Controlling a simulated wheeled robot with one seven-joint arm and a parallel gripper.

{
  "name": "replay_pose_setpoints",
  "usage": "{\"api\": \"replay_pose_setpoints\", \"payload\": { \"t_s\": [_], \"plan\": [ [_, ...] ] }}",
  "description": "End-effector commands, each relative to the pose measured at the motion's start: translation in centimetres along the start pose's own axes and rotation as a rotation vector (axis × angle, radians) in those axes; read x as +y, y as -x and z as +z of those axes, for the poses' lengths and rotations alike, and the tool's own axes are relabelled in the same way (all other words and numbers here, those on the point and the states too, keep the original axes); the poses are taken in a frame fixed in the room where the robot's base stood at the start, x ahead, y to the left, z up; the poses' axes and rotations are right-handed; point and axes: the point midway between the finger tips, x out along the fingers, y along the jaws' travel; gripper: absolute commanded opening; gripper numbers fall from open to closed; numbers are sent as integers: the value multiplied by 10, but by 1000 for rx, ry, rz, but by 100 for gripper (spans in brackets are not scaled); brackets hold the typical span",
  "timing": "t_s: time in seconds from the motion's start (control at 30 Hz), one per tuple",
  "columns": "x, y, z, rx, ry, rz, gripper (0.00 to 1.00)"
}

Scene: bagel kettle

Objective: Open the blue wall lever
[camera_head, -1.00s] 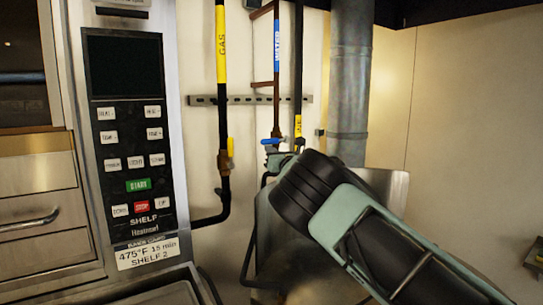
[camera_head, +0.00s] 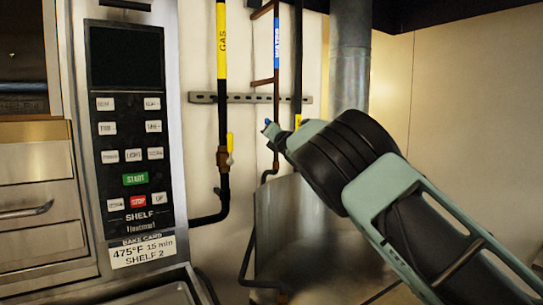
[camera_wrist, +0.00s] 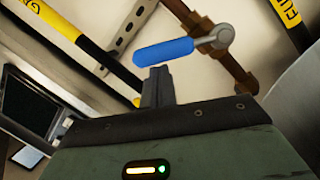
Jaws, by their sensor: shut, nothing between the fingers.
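The blue wall lever (camera_wrist: 163,52) shows large in the wrist view. Its blue handle points left from a grey pivot on a brown pipe and lies at an angle across that pipe. In the head view only a small blue end (camera_head: 267,122) shows; my gripper (camera_head: 272,130) hides the rest. In the wrist view my gripper (camera_wrist: 158,74) is shut and empty, its fingertips just below the handle near its middle. I cannot tell whether they touch it.
A yellow-marked gas pipe (camera_head: 222,45) with a yellow valve handle (camera_head: 230,144) stands to the left. A perforated wall bracket (camera_head: 245,98) runs behind the pipes. A control panel (camera_head: 130,130) is at far left, and a metal duct (camera_head: 349,75) at right.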

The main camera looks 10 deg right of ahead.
Motion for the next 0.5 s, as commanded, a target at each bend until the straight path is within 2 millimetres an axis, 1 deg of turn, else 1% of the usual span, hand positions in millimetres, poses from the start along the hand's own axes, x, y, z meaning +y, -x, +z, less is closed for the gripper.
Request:
{"api": "replay_pose_setpoints", "payload": {
  "t_s": [0.03, 0.2, 0.5],
  "plan": [
    [2, -1, 6, -5, -45, -8, 0],
    [6, -4, 20, -4, -201, -49, 0],
    [8, -10, 45, -4, -477, -120, 0]
  ]
}}
